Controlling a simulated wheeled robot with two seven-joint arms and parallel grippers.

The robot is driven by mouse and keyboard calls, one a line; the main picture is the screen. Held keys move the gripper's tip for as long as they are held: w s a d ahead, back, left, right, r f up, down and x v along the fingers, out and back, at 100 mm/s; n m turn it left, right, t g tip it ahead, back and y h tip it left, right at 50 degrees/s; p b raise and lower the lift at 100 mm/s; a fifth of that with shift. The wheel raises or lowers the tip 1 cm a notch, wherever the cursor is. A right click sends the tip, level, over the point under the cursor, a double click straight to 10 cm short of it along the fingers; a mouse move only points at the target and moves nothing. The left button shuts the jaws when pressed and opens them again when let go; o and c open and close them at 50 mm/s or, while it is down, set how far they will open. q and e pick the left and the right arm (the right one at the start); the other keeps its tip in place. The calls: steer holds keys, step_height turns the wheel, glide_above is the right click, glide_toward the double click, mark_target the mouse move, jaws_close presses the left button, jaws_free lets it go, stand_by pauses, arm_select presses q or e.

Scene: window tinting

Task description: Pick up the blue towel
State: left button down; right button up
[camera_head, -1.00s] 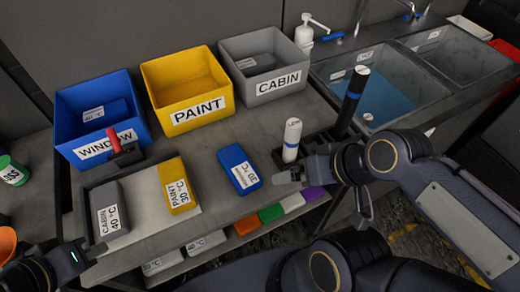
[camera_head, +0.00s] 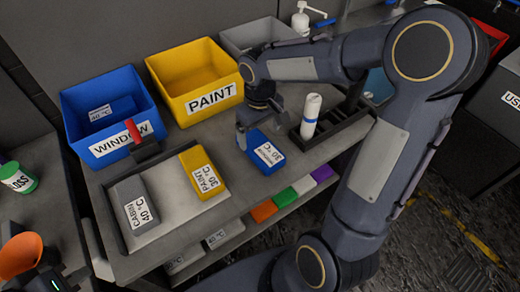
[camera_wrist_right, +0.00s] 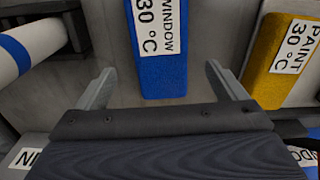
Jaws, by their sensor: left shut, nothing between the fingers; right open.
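The blue towel (camera_head: 262,150) is a folded block with a white "WINDOW 30 °C" label, lying on the grey bench. In the right wrist view the blue towel (camera_wrist_right: 163,77) lies ahead, between the two spread fingers. My right gripper (camera_head: 243,134) is open and empty, pointing down at the towel's far left end; whether it touches the towel I cannot tell. It also shows in the right wrist view (camera_wrist_right: 158,75). My left gripper (camera_head: 72,276) is shut and empty at the lower left, partly cut off by the frame.
A yellow PAINT towel (camera_head: 203,172) and a grey CABIN towel (camera_head: 135,205) lie on a tray to the left. Blue (camera_head: 110,118), yellow (camera_head: 195,82) and grey (camera_head: 258,36) bins stand behind. A white bottle (camera_head: 311,116) stands close on the right in a dark rack.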

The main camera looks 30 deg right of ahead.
mark_target(260, 146)
step_height(260, 146, down, 6)
steer(key=shift+s+f+p, duration=0.1)
steer(key=shift+p, duration=0.2)
steer(key=c, duration=1.1)
steer(key=shift+c, duration=0.2)
